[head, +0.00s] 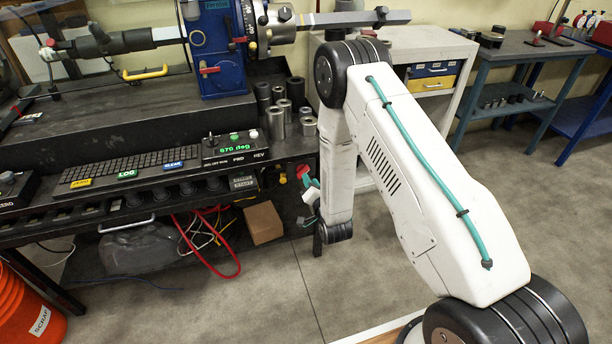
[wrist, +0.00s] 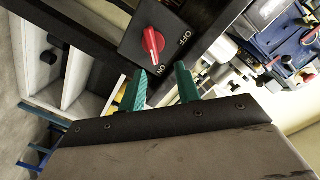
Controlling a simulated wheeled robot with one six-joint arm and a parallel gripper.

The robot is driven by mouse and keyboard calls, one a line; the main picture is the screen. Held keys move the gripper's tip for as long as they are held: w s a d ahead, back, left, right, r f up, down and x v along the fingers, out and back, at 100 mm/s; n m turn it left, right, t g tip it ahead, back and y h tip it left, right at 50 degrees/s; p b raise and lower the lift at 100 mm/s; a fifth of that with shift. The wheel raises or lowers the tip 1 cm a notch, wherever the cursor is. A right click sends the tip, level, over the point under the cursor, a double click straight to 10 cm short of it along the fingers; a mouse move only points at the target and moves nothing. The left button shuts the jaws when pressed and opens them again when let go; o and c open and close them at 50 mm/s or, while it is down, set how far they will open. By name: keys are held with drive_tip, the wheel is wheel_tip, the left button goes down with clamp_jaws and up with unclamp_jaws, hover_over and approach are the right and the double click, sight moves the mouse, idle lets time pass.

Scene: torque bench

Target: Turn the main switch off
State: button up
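The main switch is a red knob (wrist: 152,42) with a white line, on a black plate (wrist: 134,46) marked OFF and ON, in the wrist view. The white line points toward the ON mark. My gripper (wrist: 161,78) has two teal fingers, spread apart with nothing between them. The fingertips are just short of the knob and appear not to touch it. In the head view a small red part (head: 302,171) at the bench's right front end looks like the knob, partly hidden by my gripper (head: 311,183).
The black bench (head: 150,105) carries a keyboard, a green-lit display box (head: 233,148) and several metal sockets (head: 281,115). A lower shelf holds a cardboard box (head: 263,222) and red cables. A pale cabinet (head: 425,40) stands behind my arm. The floor right of the bench is free.

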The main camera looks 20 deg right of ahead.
sight(303, 172)
drive_tip(key=w+f, duration=0.2)
drive_tip(key=w, duration=0.4)
drive_tip(key=shift+w+t, duration=0.15)
drive_tip(key=shift+t, duration=0.25)
clamp_jaws()
